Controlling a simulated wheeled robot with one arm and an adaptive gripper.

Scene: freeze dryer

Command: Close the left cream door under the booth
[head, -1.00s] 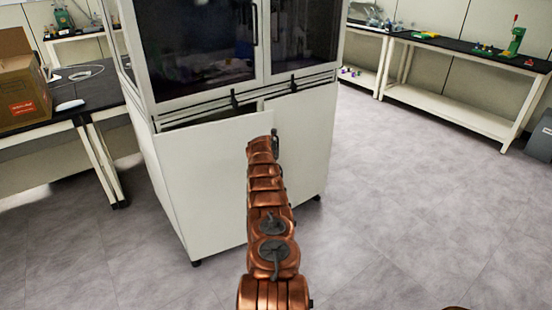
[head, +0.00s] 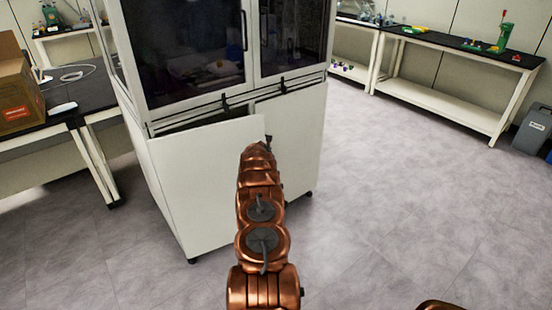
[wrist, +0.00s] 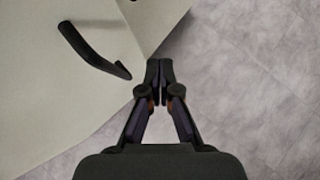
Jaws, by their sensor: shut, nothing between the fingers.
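The left cream door (head: 192,190) under the booth (head: 190,50) stands ajar. A dark gap shows along its top, and its right edge stands out in front of the right cream door (head: 300,130). My copper arm hides part of the door's right side. My gripper (wrist: 159,68) is shut and empty in the wrist view. Its fingertips are at the edge of a cream panel (wrist: 60,110) that bears a black curved handle (wrist: 92,50), just left of the tips. I cannot tell whether they touch it. In the head view my arm mostly hides the gripper.
A second cream panel (wrist: 160,15) shows above the fingertips in the wrist view. A black-topped table with a cardboard box (head: 18,92) stands at the left. A long bench (head: 450,95) and a grey bin (head: 535,130) are at the right. The floor (head: 400,190) right of the booth is clear.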

